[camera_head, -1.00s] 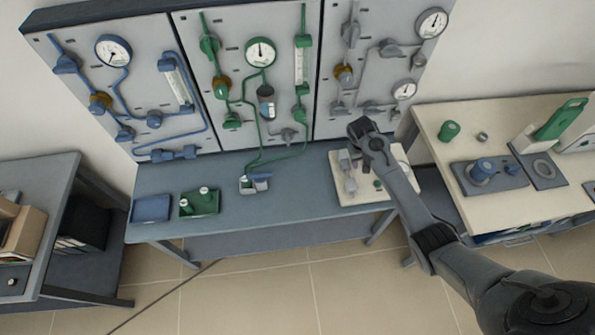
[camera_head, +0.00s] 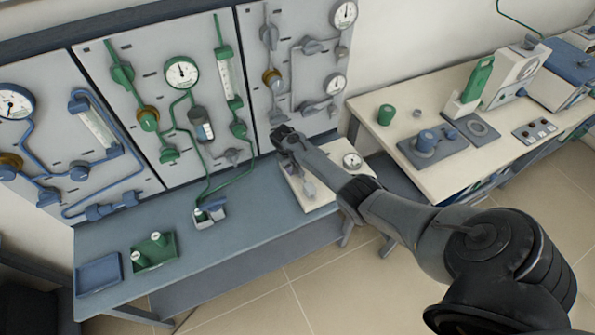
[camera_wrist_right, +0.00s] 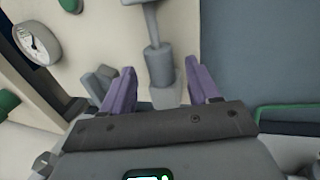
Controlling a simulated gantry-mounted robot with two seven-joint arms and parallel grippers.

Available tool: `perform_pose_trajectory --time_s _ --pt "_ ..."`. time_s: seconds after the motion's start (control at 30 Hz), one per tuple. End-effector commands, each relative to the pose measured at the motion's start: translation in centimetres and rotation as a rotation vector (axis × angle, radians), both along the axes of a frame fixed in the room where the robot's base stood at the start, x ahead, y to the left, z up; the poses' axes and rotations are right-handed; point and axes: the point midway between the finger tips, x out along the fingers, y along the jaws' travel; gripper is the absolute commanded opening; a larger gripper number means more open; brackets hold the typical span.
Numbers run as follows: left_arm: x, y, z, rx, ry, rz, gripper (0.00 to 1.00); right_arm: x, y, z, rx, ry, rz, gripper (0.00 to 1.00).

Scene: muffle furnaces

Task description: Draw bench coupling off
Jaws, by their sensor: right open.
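My right arm comes in from the lower right of the head view. My right gripper (camera_head: 284,138) is over the left part of a cream board (camera_head: 325,203) on the blue bench. In the right wrist view its two purple fingers (camera_wrist_right: 161,88) are apart. A grey cylindrical fitting (camera_wrist_right: 159,65), probably the bench coupling, shows between and beyond the fingers. Its lower end meets a grey block. I cannot tell whether a finger touches it. In the head view the arm hides part of the board's fittings. My left gripper is not in view.
A round gauge (camera_head: 352,161) sits on the board; it also shows in the wrist view (camera_wrist_right: 36,42). Panels with pipes and dials stand behind the bench. A blue tray (camera_head: 99,274) and a green tray (camera_head: 155,252) lie at left. A cream table (camera_head: 440,180) stands at right.

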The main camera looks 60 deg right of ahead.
Motion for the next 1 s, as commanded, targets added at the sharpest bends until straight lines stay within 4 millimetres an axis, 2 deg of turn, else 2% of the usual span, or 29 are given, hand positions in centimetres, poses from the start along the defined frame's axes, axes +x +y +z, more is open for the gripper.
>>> perform_pose_trajectory --time_s 0.03,0.2,0.57,0.9,0.97,1.0 --pt "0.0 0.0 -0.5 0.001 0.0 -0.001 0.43 0.0 -0.2 -0.8 0.0 0.0 0.0 0.6" --pt "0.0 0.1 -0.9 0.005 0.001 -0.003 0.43 -0.2 -0.4 -1.8 -0.001 0.0 0.0 0.6" --pt "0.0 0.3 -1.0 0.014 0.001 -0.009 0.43 -0.3 -0.5 -2.0 0.0 -0.001 0.001 0.6" --pt "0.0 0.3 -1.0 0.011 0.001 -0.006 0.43 -0.3 -0.4 -2.0 0.0 -0.001 0.001 0.08" --pt "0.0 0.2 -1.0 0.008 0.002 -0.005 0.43 -0.3 -0.4 -2.0 0.0 -0.001 0.001 0.0" --pt "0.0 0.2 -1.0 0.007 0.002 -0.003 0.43 -0.3 -0.4 -2.0 0.0 -0.001 0.001 0.0"
